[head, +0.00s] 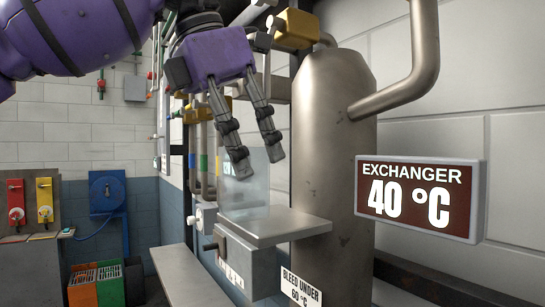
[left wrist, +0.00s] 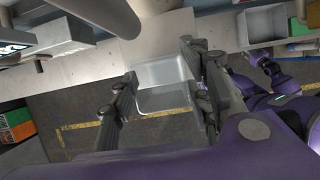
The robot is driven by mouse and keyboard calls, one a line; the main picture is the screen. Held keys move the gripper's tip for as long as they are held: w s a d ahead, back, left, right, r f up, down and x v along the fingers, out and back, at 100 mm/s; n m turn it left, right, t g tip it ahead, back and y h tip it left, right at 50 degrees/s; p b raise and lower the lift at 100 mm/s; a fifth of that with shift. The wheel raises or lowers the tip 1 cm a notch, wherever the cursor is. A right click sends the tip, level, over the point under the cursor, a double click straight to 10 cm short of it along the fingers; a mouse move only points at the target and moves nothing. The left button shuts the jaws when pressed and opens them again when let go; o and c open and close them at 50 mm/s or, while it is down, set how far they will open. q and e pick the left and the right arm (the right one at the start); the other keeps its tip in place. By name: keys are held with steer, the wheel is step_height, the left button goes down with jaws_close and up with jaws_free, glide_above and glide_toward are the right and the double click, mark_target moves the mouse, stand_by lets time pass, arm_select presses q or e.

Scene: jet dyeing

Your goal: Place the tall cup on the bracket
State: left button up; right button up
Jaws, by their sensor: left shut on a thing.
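The tall cup (head: 236,192) is clear, glass-like and see-through. It stands roughly upright at the left part of the bracket (head: 285,228), a flat grey metal shelf on a box. I cannot tell whether its base touches the shelf. My left gripper (head: 257,154) comes down from above and is shut on the cup's upper part, one finger on each side. In the left wrist view the cup (left wrist: 165,85) shows between the two dark fingers, with floor seen through it. What seems to be my right gripper (left wrist: 264,66) shows small at the right there; its fingers are unclear.
A steel tank (head: 335,145) with a pipe stands right behind the bracket. An exchanger sign (head: 418,198) reads 40 °C, and a label (head: 301,287) says bleed under 60 °C. A grey bench (head: 190,278) lies left of the bracket. Valves and pipes line the wall.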

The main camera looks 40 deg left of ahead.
arm_select(q)
steer(key=shift+w+d, duration=0.15)
steer(key=shift+w, duration=0.45)
steer(key=shift+w+d+f, duration=0.15)
steer(key=shift+w+d, duration=0.05)
steer(key=shift+w, duration=0.45)
steer(key=shift+w+d+f, duration=0.1)
steer(key=shift+w+d, duration=0.05)
steer(key=shift+w, duration=0.45)
steer(key=shift+f, duration=0.15)
steer(key=o, duration=1.5)
arm_select(e)
steer(key=shift+s+f, duration=0.1)
steer(key=shift+s, duration=0.1)
steer(key=shift+a, duration=0.1)
